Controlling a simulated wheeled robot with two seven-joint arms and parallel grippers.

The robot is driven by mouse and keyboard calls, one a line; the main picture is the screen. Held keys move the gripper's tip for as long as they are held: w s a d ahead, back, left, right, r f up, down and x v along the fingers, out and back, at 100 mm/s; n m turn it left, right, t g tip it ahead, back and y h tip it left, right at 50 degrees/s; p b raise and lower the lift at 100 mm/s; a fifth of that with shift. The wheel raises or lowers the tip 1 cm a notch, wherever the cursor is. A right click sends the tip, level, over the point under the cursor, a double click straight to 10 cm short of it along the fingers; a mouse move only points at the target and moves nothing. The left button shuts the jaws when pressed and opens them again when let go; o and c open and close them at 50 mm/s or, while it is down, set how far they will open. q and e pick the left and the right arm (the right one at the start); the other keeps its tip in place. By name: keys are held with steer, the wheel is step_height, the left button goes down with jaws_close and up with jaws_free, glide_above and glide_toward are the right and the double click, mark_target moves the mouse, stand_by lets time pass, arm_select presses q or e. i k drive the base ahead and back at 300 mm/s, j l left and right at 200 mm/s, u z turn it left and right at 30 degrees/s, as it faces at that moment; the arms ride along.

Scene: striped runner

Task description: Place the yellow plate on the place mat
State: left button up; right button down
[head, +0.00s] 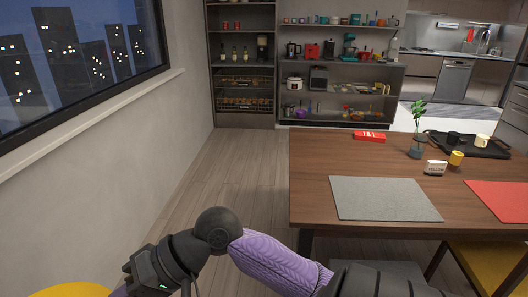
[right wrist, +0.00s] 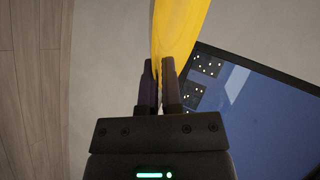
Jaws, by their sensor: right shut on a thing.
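The yellow plate (right wrist: 178,35) is held edge-on between the fingers of my right gripper (right wrist: 158,80) in the right wrist view. Part of the plate also shows at the bottom left corner of the head view (head: 70,289), with most of it cut off by the frame. My right arm reaches across the bottom of the head view to the left, well away from the table. A grey place mat (head: 384,198) lies bare on the near part of the table. A red mat (head: 502,199) lies to its right. My left gripper is not in view.
The wooden table (head: 320,160) bears a red box (head: 369,136), a plant in a vase (head: 416,149), a yellow cup (head: 456,158), a small white box (head: 436,168) and a black tray (head: 482,153). A window wall (head: 120,120) stands close on the left. Floor (head: 230,170) is clear between.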

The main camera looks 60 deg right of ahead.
mark_target(382, 196)
steer(key=i+l+z, duration=0.2)
steer(key=z, duration=0.25)
steer(key=i+l+z, duration=0.2)
steer(key=z, duration=0.2)
steer(key=i+z, duration=0.25)
steer(key=z, duration=0.2)
steer(key=i+z, duration=0.25)
steer(key=z, duration=0.2)
steer(key=i+z, duration=0.25)
steer(key=z, duration=0.15)
steer(key=i+l+z, duration=0.2)
steer(key=z, duration=0.2)
steer(key=i+l+z, duration=0.1)
steer(key=i+z, duration=0.15)
steer(key=z, duration=0.15)
steer(key=i+z, duration=0.4)
steer(key=k+l, duration=0.05)
steer(key=k, duration=0.05)
